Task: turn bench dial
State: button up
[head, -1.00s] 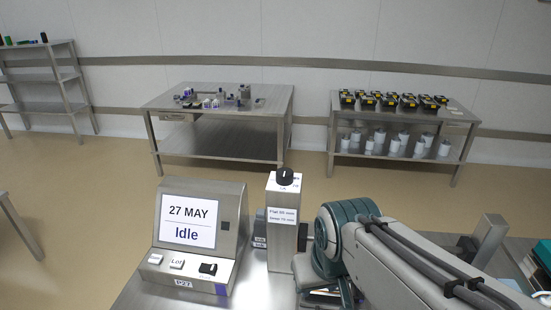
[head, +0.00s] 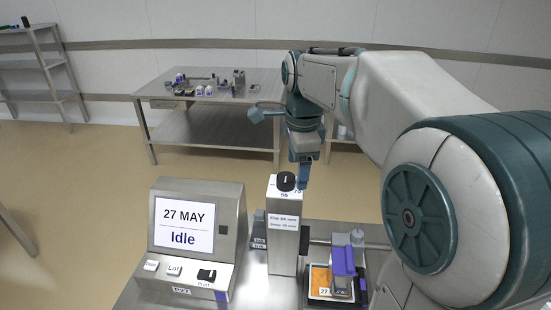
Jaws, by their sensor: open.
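A black dial (head: 286,181) with a white mark sits on top of an upright grey post (head: 285,235). The marks 55 and 70 show by the dial, and a label on the post's front reads Flat 55 mm and Dome 70 mm. My gripper (head: 303,184) points down just right of the dial in the picture. It is open; only one finger shows clearly. I cannot tell whether it touches the dial or stands behind it. Another black knob (head: 207,274) is on the front of the console.
The console screen (head: 184,225) reads 27 MAY and Idle. Right of the post is a tray with orange contents (head: 319,282) and a purple-topped part (head: 343,261). A steel table (head: 215,128) with small items stands behind. My arm blocks the right side.

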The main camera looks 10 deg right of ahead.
aim_at(286, 176)
jog(key=w+r+m+g+p, duration=0.1)
jog(key=w+r+m+p, duration=0.15)
jog(key=w+m, duration=0.9)
jog(key=shift+m, duration=0.45)
jog(key=f, duration=0.9)
jog(key=f+p, duration=0.1)
jog(key=f, duration=0.3)
jog(key=shift+s+f, duration=0.2)
jog(key=shift+s, duration=0.15)
jog(key=c, duration=1)
